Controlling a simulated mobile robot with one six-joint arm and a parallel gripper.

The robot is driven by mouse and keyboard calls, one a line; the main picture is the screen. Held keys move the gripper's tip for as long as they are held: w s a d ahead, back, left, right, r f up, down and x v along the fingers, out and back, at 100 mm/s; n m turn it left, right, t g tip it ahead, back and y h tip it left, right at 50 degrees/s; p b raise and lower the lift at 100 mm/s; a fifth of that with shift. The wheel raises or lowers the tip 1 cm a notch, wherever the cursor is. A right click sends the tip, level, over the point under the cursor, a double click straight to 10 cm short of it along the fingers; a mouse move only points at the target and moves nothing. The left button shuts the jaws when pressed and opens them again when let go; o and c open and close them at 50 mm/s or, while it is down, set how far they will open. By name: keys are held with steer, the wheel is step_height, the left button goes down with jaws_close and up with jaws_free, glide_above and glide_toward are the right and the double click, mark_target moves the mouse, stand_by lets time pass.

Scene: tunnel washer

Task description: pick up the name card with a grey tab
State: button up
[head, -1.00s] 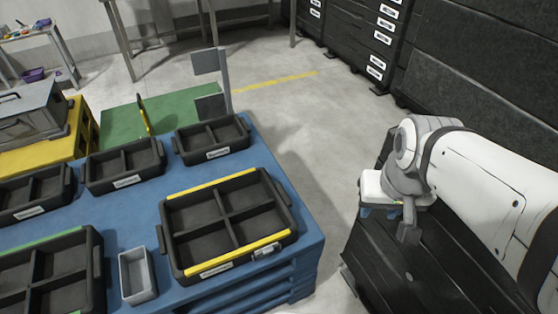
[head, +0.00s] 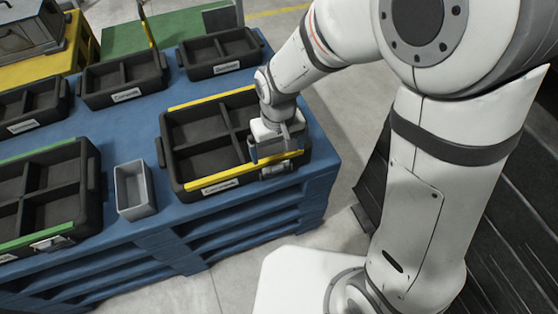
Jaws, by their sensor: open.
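A small pale card with a grey part (head: 277,169) is at the front right of the yellow-edged black tray, by its front wall. It looks like the name card with a grey tab, but it is too small to read. My gripper (head: 275,155) is open over the front right of that tray, just above and behind the card. No contact can be made out. The gripper hides part of the tray's right compartments.
The yellow-edged tray (head: 178,152) has a white label (head: 219,187) at front left. A grey bin (head: 133,190) and a green-edged tray (head: 93,175) stand left of it on the blue pallet (head: 125,232). Smaller black trays (head: 124,79) line the back.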

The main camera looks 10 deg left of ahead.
mark_target(277, 165)
steer(key=f, duration=0.2)
steer(key=f+b, duration=0.1)
steer(key=f, duration=0.5)
steer(key=shift+w+a+b, duration=0.2)
steer(key=shift+w+b, duration=0.1)
